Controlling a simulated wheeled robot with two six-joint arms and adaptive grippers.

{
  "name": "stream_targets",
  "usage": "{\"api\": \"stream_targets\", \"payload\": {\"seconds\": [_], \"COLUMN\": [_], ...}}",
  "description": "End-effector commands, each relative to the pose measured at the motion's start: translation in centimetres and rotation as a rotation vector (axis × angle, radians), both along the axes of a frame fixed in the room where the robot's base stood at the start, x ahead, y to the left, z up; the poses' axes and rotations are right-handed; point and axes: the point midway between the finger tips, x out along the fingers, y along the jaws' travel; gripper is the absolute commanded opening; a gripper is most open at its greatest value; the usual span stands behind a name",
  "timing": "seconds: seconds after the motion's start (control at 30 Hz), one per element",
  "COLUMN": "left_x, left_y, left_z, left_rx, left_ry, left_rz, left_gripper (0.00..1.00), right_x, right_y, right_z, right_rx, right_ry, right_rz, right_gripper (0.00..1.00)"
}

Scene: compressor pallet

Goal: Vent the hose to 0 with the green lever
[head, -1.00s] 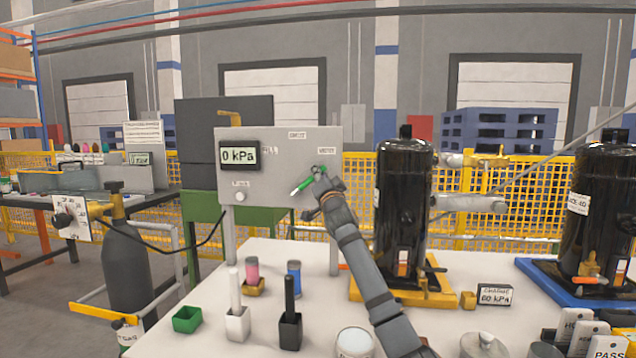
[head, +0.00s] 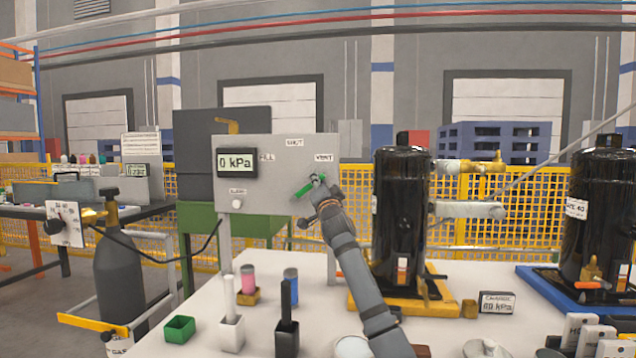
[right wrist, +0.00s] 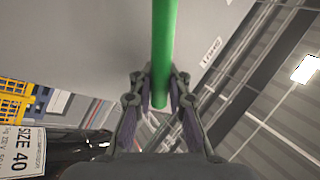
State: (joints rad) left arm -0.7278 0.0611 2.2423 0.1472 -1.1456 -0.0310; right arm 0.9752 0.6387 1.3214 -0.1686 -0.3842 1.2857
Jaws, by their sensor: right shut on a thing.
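The grey panel (head: 275,195) carries a display (head: 237,162) that reads 0 kPa. Its labels read FILL at left, SHUT at top and VENT (head: 323,158) at right. The green lever (head: 303,191) slants up and right, towards the VENT side. My right gripper (head: 320,183) is shut on the lever's upper right part and hides some of it. In the right wrist view, the green lever (right wrist: 162,45) passes between the two fingers of my right gripper (right wrist: 161,88). My left gripper is not in view.
A black compressor (head: 400,215) on a yellow base stands close right of my right arm. Another black compressor (head: 597,220) is at far right. Cups and small holders stand on the white table (head: 255,315). A gas cylinder (head: 119,280) is at left.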

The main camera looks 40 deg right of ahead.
Motion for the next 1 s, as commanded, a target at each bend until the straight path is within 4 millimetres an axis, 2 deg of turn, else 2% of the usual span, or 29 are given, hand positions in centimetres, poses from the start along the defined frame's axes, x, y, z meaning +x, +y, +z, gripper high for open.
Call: {"api": "stream_targets", "payload": {"seconds": [0.03, 0.2, 0.53, 0.67, 0.9, 1.0], "left_x": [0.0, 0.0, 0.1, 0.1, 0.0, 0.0], "left_y": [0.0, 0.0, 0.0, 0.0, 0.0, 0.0], "left_z": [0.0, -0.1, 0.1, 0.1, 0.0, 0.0], "left_rx": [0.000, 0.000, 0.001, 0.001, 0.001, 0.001], "left_ry": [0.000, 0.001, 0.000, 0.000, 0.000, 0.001], "left_rz": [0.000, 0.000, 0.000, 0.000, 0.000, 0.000], "left_gripper": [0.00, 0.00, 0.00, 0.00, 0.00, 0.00], "right_x": [0.1, 0.0, 0.0, -0.1, 0.0, 0.0], "right_y": [0.2, 0.1, 0.0, 0.0, 0.1, 0.1], "right_z": [-0.2, -0.1, 0.4, 2.5, 7.7, 9.1], "right_rx": [-0.002, -0.002, -0.001, 0.001, 0.001, 0.001], "right_ry": [0.002, 0.001, -0.001, -0.005, -0.005, -0.003], "right_rz": [0.001, 0.000, 0.000, 0.002, 0.002, 0.002], "right_gripper": [0.15, 0.38, 0.38, 0.38, 0.38, 0.38]}}
